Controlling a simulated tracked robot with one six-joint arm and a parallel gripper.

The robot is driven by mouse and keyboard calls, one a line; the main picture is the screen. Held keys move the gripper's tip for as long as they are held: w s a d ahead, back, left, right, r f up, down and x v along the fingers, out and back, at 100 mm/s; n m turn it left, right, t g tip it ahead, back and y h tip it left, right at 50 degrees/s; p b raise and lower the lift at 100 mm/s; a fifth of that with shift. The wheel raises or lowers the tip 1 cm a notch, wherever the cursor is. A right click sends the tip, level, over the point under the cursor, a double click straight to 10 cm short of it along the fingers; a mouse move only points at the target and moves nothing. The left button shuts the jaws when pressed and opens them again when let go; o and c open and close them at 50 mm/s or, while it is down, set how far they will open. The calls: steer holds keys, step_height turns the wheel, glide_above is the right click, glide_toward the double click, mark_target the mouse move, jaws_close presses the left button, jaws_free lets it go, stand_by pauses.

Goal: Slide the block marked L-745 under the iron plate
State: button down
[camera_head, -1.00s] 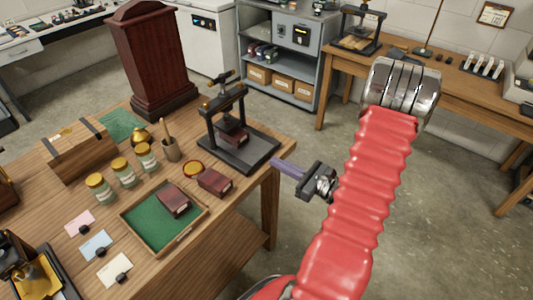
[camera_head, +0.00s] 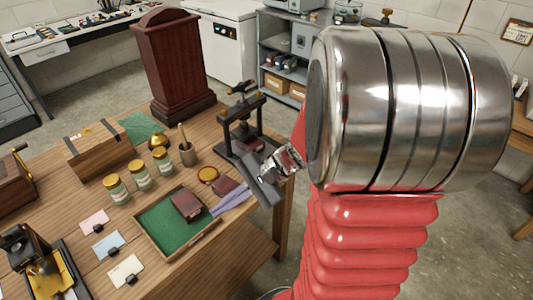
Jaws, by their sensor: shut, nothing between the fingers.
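A small press (camera_head: 240,120) with a dark frame stands at the table's right edge. A dark red block (camera_head: 246,144) sits inside it on the base, under the press plate, partly hidden by my arm. A second dark red block (camera_head: 224,185) lies on the table between the press and the green-lined tray. A third block (camera_head: 187,205) lies in the tray (camera_head: 163,226). I cannot read any marking, so I cannot tell which is L-745.
A brush cup (camera_head: 187,154), several jars (camera_head: 140,175) and a wooden chest (camera_head: 99,149) stand further left. A tall dark wooden case (camera_head: 175,70) stands behind. Cards lie front left.

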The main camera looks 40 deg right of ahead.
steer(key=s+a+r+n+t+h, duration=0.1)
steer(key=s+a+r+n+h, duration=0.1)
steer(key=s+r+n+h, duration=0.5)
step_height(320, 180, up, 4)
steer(key=n+h, duration=0.3)
steer(key=n, duration=0.4)
steer(key=shift+s+a+f+n+t, duration=0.15)
steer(key=shift+a+f+n+t, duration=0.05)
steer(key=shift+a+n+t, duration=0.2)
